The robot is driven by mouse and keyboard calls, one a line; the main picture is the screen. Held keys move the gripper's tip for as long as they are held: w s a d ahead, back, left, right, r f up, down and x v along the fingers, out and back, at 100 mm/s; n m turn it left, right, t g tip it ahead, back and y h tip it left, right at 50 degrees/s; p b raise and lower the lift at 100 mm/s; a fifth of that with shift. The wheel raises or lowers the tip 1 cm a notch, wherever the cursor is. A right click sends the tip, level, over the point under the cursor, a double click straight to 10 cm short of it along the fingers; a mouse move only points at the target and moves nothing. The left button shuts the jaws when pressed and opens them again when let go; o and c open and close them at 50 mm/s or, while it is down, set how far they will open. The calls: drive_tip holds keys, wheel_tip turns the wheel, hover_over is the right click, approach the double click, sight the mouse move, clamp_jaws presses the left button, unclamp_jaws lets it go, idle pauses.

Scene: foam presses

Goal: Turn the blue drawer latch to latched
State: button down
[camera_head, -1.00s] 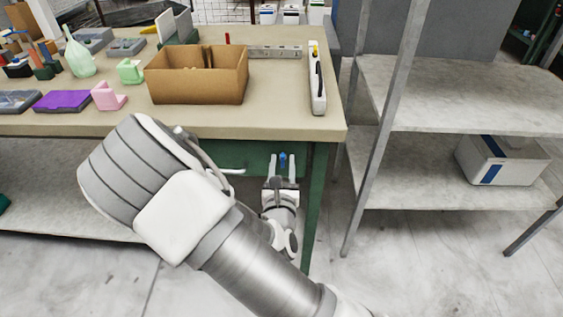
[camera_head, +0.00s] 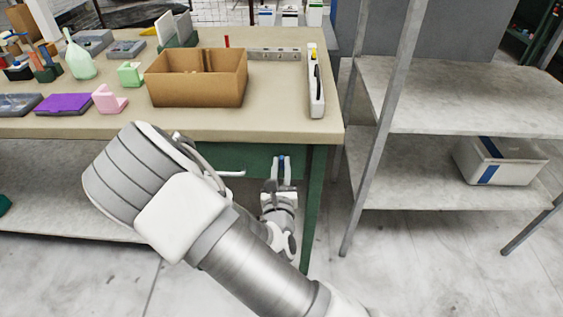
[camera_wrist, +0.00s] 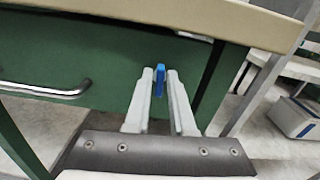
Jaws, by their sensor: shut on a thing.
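The blue drawer latch (camera_wrist: 160,76) shows in the wrist view as a small upright blue piece on the green drawer front. In the head view the latch (camera_head: 281,160) is a small blue spot under the table's edge. My gripper (camera_head: 281,172) reaches the drawer front from below. In the wrist view its fingertips (camera_wrist: 160,74) stand on either side of the latch, shut on it. The green drawer front (camera_wrist: 90,60) has a pale bar handle (camera_wrist: 45,90) to the left of the latch.
The tabletop overhangs the drawer and holds an open cardboard box (camera_head: 197,90) and a white power strip (camera_head: 316,85). A green table leg (camera_head: 313,200) stands just right of my gripper. A grey shelf rack (camera_head: 460,100) with a white bin (camera_head: 499,160) is further right.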

drive_tip(key=n+p, duration=0.2)
drive_tip(key=p, duration=0.1)
drive_tip(key=n+p, duration=0.2)
drive_tip(key=p, duration=0.1)
drive_tip(key=shift+r, duration=0.3)
drive_tip(key=n+p, duration=0.4)
drive_tip(key=shift+a+f+n+p, duration=0.1)
drive_tip(key=shift+f+n+p, duration=0.05)
drive_tip(key=shift+n+p, duration=0.25)
drive_tip(key=shift+f+n+p, duration=0.15)
drive_tip(key=shift+n+p, duration=1.05)
drive_tip(key=shift+n, duration=0.8)
drive_tip(key=shift+f+n+p, duration=0.15)
drive_tip(key=shift+n+p, duration=1)
drive_tip(key=shift+n, duration=0.85)
drive_tip(key=c, duration=0.9)
unclamp_jaws()
drive_tip(key=shift+a, duration=0.1)
